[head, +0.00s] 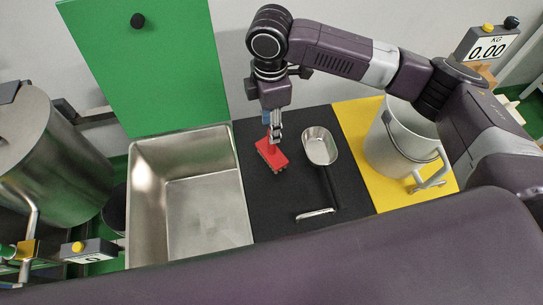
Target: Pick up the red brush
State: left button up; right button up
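The red brush (271,153) is on the black mat (268,216), a little right of the steel sink. Its red top faces up and its bristles show at the lower edge. My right gripper (275,139) points down right at the back of the brush, and its fingertips overlap the brush's back part in the head view. The fingers look close together, but I cannot tell whether they are shut on the brush or only beside it. My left gripper is not in view.
A metal scoop (320,148) lies on the mat just right of the brush. The steel sink (136,200) is on the left, below an upright green panel (150,70). A metal pot (386,150) stands on a yellow mat (390,195) at right. A scale display (488,47) reads 0.00.

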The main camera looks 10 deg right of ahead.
jog(key=shift+s+f, duration=0.1)
jog(key=shift+f, duration=0.65)
notch_tip(320, 180, down, 6)
jog(key=shift+r+p, duration=0.25)
jog(key=shift+p, duration=0.9)
jog(key=shift+f, duration=0.35)
jog(key=shift+c, duration=0.3)
grip_shut()
